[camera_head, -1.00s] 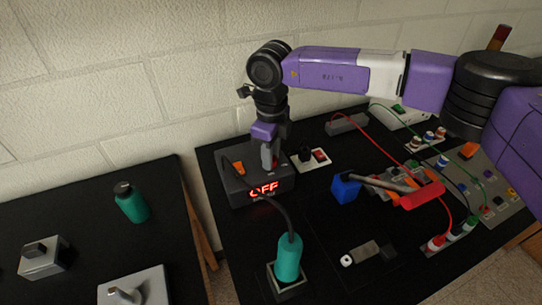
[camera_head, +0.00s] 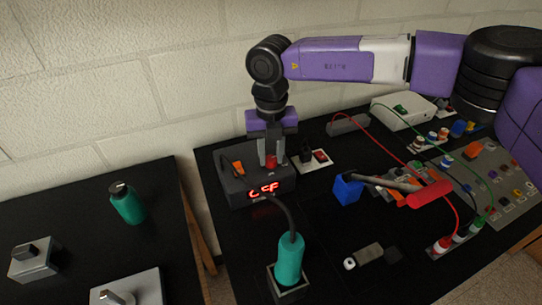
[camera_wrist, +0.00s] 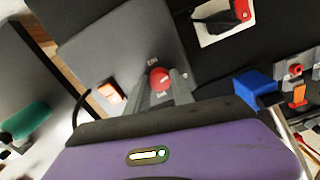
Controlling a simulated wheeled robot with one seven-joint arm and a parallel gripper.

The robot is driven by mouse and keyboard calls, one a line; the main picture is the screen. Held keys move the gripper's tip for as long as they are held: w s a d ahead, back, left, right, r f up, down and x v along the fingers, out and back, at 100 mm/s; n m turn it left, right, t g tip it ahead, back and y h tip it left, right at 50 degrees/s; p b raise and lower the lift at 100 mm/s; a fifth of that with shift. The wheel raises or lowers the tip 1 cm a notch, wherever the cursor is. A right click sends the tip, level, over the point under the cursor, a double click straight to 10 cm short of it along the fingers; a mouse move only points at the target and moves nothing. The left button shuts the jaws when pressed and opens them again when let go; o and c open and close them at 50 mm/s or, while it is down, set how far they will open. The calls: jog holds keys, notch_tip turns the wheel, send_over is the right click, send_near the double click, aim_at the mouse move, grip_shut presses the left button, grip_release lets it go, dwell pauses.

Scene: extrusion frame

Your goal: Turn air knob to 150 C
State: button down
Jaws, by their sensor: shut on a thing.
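The hot air station (camera_head: 233,190) is a dark grey box at the left of the black table, with a lit red display (camera_head: 263,189) on its front. The display seems to read OFF, partly blurred. A red knob (camera_wrist: 160,78) sits on its top panel, and it also shows in the head view (camera_head: 271,161). My gripper (camera_wrist: 162,86) comes down from above with its two fingers around the red knob, shut on it. The knob's lower part and some panel marks are hidden by the fingers. An orange switch (camera_wrist: 109,92) is on the same panel.
A teal hot air handle (camera_head: 289,262) stands in a holder in front, its dark cable running to the station. A small white plate with a red switch (camera_head: 320,156) is close on the right. A blue block (camera_head: 346,188) and a red-handled tool (camera_head: 429,194) lie further right.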

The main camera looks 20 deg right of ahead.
aim_at(271, 158)
jog(key=shift+m+b, duration=0.45)
jog(key=shift+m, duration=1.75)
jog(key=shift+r, duration=0.1)
jog(key=c, duration=1.1)
grip_release()
jog(key=shift+r+b, duration=0.6)
jog(key=shift+r, duration=3.25)
